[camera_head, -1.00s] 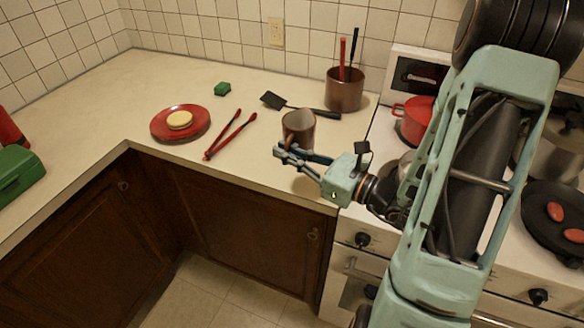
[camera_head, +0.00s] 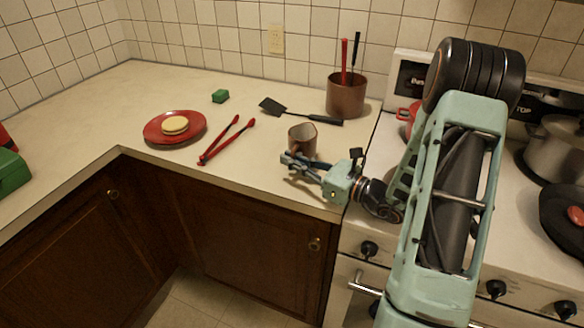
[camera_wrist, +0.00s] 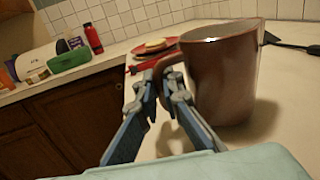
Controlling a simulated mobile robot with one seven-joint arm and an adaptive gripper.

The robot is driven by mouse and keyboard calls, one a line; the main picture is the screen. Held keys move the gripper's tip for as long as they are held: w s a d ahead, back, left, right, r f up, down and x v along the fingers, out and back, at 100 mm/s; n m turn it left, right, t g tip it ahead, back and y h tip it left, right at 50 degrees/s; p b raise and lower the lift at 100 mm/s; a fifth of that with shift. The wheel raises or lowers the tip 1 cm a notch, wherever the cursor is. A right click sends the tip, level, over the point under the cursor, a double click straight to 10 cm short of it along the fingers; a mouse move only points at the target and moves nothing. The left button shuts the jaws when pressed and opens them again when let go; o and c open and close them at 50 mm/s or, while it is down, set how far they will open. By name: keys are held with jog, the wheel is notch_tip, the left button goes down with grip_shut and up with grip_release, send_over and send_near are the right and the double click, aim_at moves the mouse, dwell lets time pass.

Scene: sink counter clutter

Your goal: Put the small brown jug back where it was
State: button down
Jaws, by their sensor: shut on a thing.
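The small brown jug (camera_head: 303,141) is upright near the front of the counter, left of the stove. In the wrist view the jug (camera_wrist: 222,82) is large and close, with its handle toward my gripper. My gripper (camera_head: 291,161) is at the jug's front side. The wrist view shows my gripper (camera_wrist: 166,84) with its fingers closed around the jug's handle (camera_wrist: 172,66). A shadow lies beside the jug's base. I cannot tell whether the base touches the counter or hangs just above it.
Red tongs (camera_head: 226,140), a red plate (camera_head: 160,137) with a round bun-like item, and a green block (camera_head: 220,96) are to the left. A black spatula (camera_head: 300,112) lies behind the jug. A brown utensil pot (camera_head: 346,97) stands farther back. The stove (camera_head: 400,160) is right.

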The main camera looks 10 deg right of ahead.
jog(key=shift+f, duration=0.25)
jog(key=shift+f, duration=0.15)
jog(key=c, duration=2.1)
grip_release()
jog(key=shift+r, duration=0.2)
jog(key=v, duration=0.7)
jog(key=shift+s+d, duration=0.2)
jog(key=shift+s, duration=0.05)
